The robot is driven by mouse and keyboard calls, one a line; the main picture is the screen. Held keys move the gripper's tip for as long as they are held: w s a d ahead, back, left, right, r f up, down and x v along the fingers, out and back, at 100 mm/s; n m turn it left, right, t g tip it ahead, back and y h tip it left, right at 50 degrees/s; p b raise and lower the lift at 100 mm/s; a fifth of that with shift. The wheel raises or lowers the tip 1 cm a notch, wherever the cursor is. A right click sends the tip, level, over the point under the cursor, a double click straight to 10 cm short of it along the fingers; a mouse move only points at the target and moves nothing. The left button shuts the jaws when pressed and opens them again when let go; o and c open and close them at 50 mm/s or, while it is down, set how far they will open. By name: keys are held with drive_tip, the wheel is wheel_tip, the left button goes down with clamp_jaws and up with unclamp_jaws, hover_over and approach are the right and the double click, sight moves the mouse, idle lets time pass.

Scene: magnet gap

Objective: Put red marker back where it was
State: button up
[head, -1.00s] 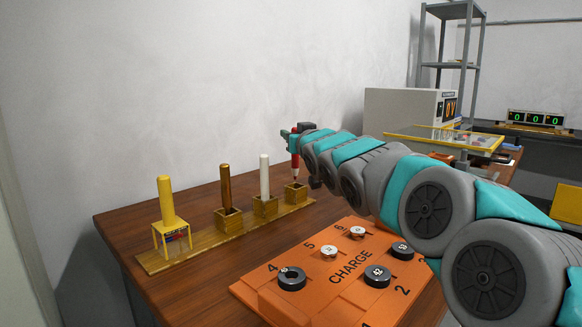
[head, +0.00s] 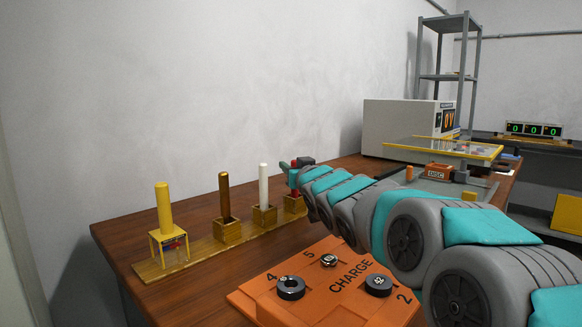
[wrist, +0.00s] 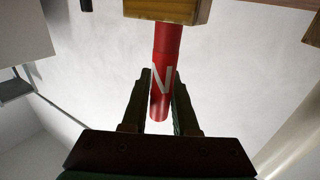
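The red marker (wrist: 167,58), with a white N on its side, is between the fingers of my gripper (wrist: 164,88) in the wrist view. In the head view, a little of the red marker (head: 294,163) shows beside my gripper (head: 293,178), above the rightmost holder block (head: 293,203). The marker stands about upright. How deep it sits in the block is hidden.
The wooden strip (head: 205,248) also has a white rod (head: 263,185), a brown rod (head: 224,193) and a yellow rod (head: 164,206) on a small yellow stand. An orange CHARGE board (head: 330,285) with dark discs lies in front. My arm covers the board's right part.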

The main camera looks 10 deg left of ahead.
drive_tip(key=o, duration=0.3)
drive_tip(key=shift+o, duration=0.2)
drive_tip(key=v, duration=1.2)
drive_tip(key=shift+r+b, duration=0.2)
drive_tip(key=shift+b, duration=0.15)
